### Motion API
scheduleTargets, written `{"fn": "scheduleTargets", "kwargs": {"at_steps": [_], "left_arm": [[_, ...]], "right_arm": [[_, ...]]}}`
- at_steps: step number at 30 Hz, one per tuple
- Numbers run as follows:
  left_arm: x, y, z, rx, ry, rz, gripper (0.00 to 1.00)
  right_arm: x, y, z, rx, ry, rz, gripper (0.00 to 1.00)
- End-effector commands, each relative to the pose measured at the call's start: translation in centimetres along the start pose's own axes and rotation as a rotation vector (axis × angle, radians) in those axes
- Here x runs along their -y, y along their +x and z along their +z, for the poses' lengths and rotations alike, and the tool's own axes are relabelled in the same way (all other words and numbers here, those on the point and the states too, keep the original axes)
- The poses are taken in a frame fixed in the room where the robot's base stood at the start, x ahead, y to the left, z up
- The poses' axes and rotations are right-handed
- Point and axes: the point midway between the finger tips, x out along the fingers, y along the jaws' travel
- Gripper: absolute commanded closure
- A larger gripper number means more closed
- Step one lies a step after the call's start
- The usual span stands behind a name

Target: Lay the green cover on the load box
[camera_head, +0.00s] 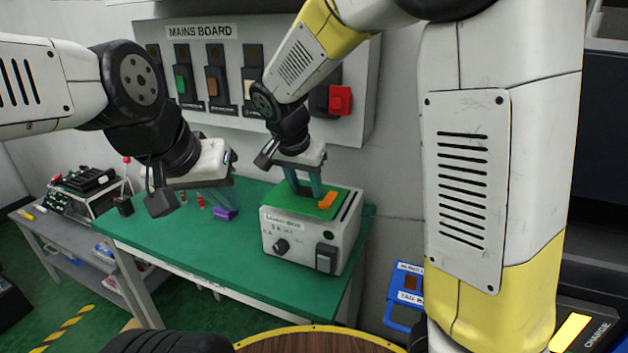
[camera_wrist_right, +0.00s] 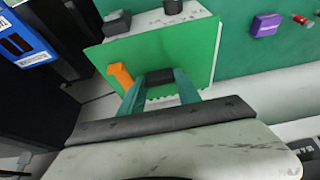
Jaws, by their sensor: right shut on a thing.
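The load box (camera_head: 300,245), a pale box with a knob and a dark switch on its front, stands on the green table. The green cover (camera_head: 312,207) is a flat plate at the box's top; I cannot tell whether it rests fully there or hangs just above. It fills the middle of the right wrist view (camera_wrist_right: 202,50), with an orange piece (camera_wrist_right: 120,76) at one side. My right gripper (camera_head: 308,190) points down at the cover, shut on its dark grip (camera_wrist_right: 160,75). My left gripper (camera_head: 217,196) hangs over the table, left of the box; its finger gap is unclear.
A purple block (camera_head: 225,213) and small red-topped items (camera_head: 201,202) lie on the green table (camera_head: 165,240) left of the box. The mains board (camera_head: 215,80) is on the wall behind. A blue tagged item (camera_head: 402,312) is right of the table. The table's front left is clear.

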Motion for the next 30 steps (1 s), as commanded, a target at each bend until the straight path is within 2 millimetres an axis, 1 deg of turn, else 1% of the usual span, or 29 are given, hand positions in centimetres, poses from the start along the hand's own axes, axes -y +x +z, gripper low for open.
{"fn": "scheduleTargets", "kwargs": {"at_steps": [1,3,6,15,18,24,30], "left_arm": [[0.0,0.0,0.0,0.000,0.000,0.000,1.00],[0.0,0.0,0.0,0.000,0.000,0.000,1.00],[0.0,0.0,0.0,0.000,0.000,0.000,1.00],[0.0,0.0,0.0,0.000,0.000,0.000,1.00],[0.0,0.0,0.0,0.000,0.000,0.000,1.00],[0.0,0.0,0.0,0.000,0.000,0.000,1.00],[0.0,0.0,0.0,0.000,0.000,0.000,1.00]], "right_arm": [[0.0,0.8,-1.4,-0.002,0.006,0.004,1.00],[0.2,1.5,-2.8,-0.002,0.005,0.004,1.00],[0.4,2.3,-4.4,-0.002,0.004,0.002,1.00],[0.7,3.5,-6.5,-0.001,0.001,0.001,1.00],[0.6,4.6,-5.7,0.001,-0.002,0.002,1.00],[0.7,6.4,-4.9,0.000,0.000,-0.001,1.00],[0.7,6.5,-4.9,0.000,0.001,-0.002,1.00]]}}
